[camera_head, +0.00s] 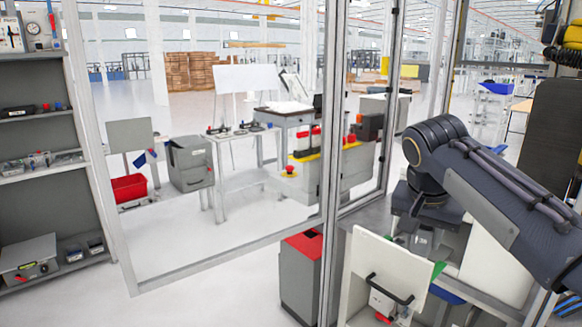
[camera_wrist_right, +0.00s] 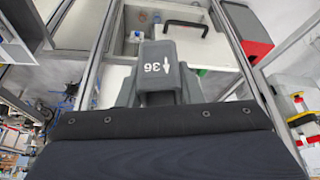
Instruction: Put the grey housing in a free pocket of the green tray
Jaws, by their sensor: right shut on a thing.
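My right gripper (camera_head: 408,232) hangs below its dark arm at the right of the head view, above the bench behind a white panel. It is shut on a small grey piece (camera_head: 422,240), which appears to be the grey housing. Its shape is partly hidden by the gripper. No tray pocket can be made out. My left gripper is not in view.
The white panel (camera_head: 385,265) with a black handle stands in front of the bench. A metal frame post (camera_head: 330,190) is to its left. A grey bin with a red top (camera_head: 302,270) stands on the floor. Shelves (camera_head: 40,150) line the far left.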

